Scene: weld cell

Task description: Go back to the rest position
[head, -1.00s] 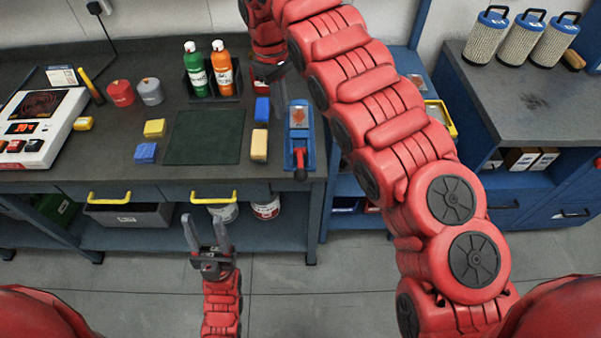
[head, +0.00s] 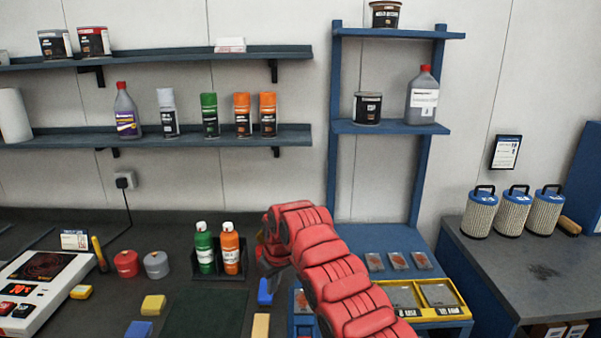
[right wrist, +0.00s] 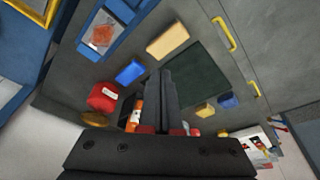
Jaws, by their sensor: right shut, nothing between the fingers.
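My right arm (head: 345,270) reaches in from the bottom right of the head view, over the dark bench. Its gripper (head: 268,272) is at the far end, mostly hidden behind the red links, just right of the green and orange bottles. In the right wrist view the gripper (right wrist: 168,100) has its two dark fingers together, with nothing held, above the bench. My left gripper and left arm are not in the head view.
Near the right gripper are a green bottle (head: 204,249), an orange bottle (head: 230,250) and a blue block (head: 265,291). A dark green mat (right wrist: 187,78) lies on the bench. Wall shelves (head: 200,136) hold cans and bottles. Three filters (head: 513,212) stand on the right cabinet.

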